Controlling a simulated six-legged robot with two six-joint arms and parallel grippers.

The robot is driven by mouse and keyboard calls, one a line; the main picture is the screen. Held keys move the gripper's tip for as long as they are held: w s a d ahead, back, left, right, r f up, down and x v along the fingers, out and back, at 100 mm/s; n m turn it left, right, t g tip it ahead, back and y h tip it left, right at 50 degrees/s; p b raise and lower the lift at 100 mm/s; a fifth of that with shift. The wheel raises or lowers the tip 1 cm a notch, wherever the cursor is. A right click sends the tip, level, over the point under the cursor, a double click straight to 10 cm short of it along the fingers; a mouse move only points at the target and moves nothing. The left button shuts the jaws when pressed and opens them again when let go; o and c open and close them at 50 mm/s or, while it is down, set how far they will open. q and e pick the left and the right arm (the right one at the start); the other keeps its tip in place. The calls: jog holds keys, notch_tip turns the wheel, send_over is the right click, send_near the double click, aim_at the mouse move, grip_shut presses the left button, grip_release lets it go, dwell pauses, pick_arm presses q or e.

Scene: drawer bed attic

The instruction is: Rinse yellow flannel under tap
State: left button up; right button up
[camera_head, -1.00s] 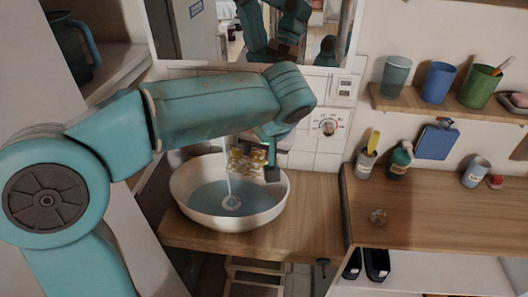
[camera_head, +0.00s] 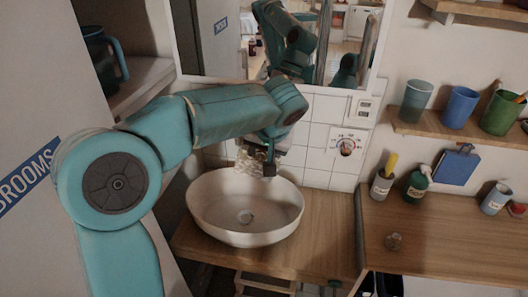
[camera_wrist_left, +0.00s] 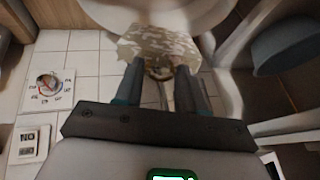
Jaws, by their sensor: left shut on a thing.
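The flannel (camera_head: 247,160) is a pale cloth with a mottled yellowish-cream pattern, above the back of the white basin (camera_head: 205,215). My left gripper (camera_head: 268,158) is shut on it, with the arm reaching over from the left. In the left wrist view the flannel (camera_wrist_left: 158,45) spreads beyond the tips of my left gripper (camera_wrist_left: 160,80), in front of the basin's rim. The basin looks empty, with its drain showing, and no water stream is visible. I cannot make out the tap clearly; the arm and cloth cover that area. My right gripper shows only doubtfully, if at all, in the mirror.
A wall dial (camera_head: 347,146) is on the tiles right of the basin. Bottles and a holder (camera_head: 382,183) stand on the wooden counter (camera_head: 440,235); cups (camera_head: 460,107) line the shelf above. A mirror (camera_head: 235,50) hangs behind my arm. The counter's front right is mostly clear.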

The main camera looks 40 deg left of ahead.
dwell(0.5)
jog(key=shift+r, duration=0.15)
jog(key=shift+f, duration=0.2)
dwell(0.3)
jog(key=shift+f, duration=0.15)
dwell(0.4)
dwell(0.4)
jog(key=shift+f+b, duration=0.25)
jog(key=shift+b, duration=0.2)
